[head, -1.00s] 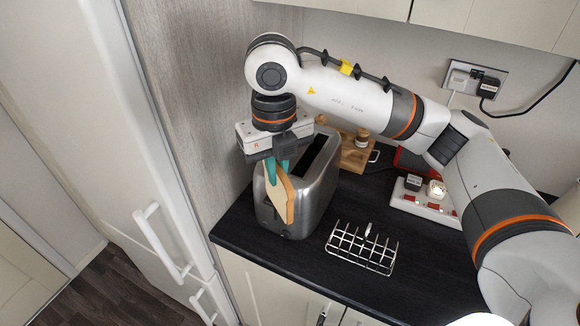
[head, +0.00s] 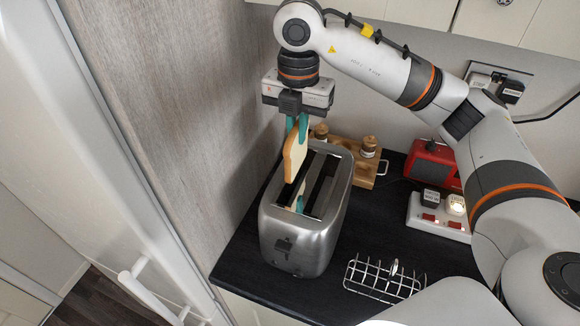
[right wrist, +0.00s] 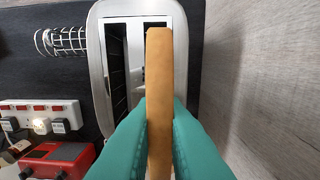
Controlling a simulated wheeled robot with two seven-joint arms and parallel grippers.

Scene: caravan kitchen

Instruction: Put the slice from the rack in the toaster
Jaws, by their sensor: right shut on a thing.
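My right gripper (head: 297,124) is shut on a bread slice (head: 294,155), which hangs upright above the steel toaster (head: 304,243). In the right wrist view the slice (right wrist: 160,85) shows edge-on between the teal fingers (right wrist: 158,128), over the slot nearer the wall; the other slot of the toaster (right wrist: 97,70) is uncovered. In the head view the slice is over the toaster's left slot, its lower edge about at the top; I cannot tell if it is inside. The wire rack (head: 384,279) stands empty on the counter. My left gripper is not in view.
A wooden spice stand (head: 362,172) with jars is behind the toaster. A red radio (head: 432,160) and a lit socket strip (head: 437,215) are at the right. The wood-grain wall (head: 190,110) is close on the left.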

